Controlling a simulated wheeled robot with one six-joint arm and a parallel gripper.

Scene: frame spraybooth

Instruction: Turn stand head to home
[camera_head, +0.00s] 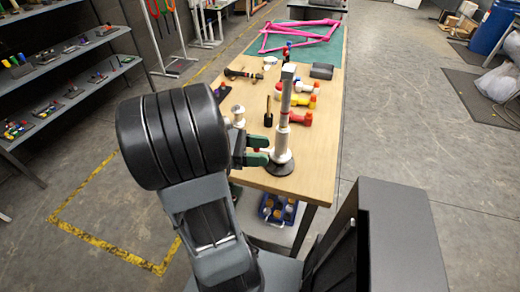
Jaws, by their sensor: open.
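A stand (283,125) rises upright at the near end of the wooden table (322,172). It has a black round base (283,170), a wide white lower collar, and a slim grey post with a reddish band. Its small grey head (289,69) is at the top; its turn angle is too small to read. My gripper (263,150) has two green-padded fingers spread apart. They point right at the stand's white collar, low down and well below the head. I cannot tell whether they touch the collar. My arm hides part of the table's left edge.
Small bottles, tools and red and yellow parts (300,117) lie close behind the stand. A pink bicycle frame (300,35) lies on a green mat farther back. Shelves (70,50) stand at left. A blue crate (276,210) sits under the table.

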